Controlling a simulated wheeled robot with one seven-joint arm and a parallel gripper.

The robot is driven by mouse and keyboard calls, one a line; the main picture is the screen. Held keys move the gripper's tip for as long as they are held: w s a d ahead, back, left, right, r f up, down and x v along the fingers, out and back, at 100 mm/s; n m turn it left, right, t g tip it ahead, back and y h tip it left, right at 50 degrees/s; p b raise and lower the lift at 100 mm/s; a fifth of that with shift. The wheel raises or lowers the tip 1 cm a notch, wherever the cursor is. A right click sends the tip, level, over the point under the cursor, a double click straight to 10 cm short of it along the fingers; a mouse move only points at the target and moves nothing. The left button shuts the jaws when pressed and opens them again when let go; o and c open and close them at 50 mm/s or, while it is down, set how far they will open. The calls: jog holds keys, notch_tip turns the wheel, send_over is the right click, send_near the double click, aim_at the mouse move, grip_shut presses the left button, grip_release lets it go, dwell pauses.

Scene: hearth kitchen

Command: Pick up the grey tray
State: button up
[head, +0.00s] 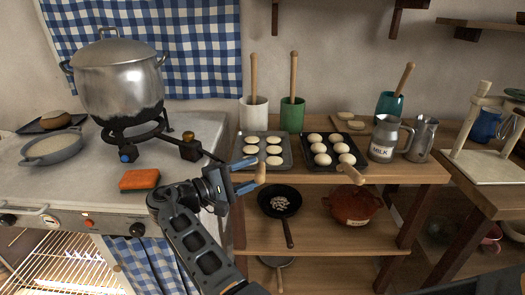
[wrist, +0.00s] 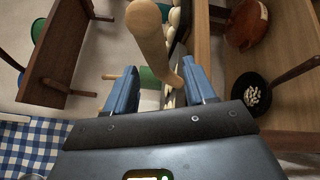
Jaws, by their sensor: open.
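The grey tray (head: 240,158) lies on the wooden counter in the head view, just right of the stove, holding several pale rounds. A short wooden handle (head: 260,173) stands out at its front edge. My gripper (head: 254,174) is open in front of the tray, with its blue fingertips above and below the handle in the picture. In the wrist view, a wooden handle (wrist: 150,38) appears near the open fingers of my gripper (wrist: 160,82). Whether the fingers touch it is unclear. The tray itself is mostly hidden in the wrist view.
A dark tray (head: 308,163) of buns, with its own wooden handle (head: 350,173), is close on the right. A white crock (head: 253,115) and green crock (head: 292,116) stand behind. A frying pan (head: 279,201) and red pot (head: 352,205) sit on the shelf below.

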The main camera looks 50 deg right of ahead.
aim_at(261, 168)
jog(key=shift+p+x, duration=0.35)
jog(key=shift+x, duration=1.6)
jog(key=shift+c, duration=0.3)
grip_shut()
jog(key=shift+w, duration=0.1)
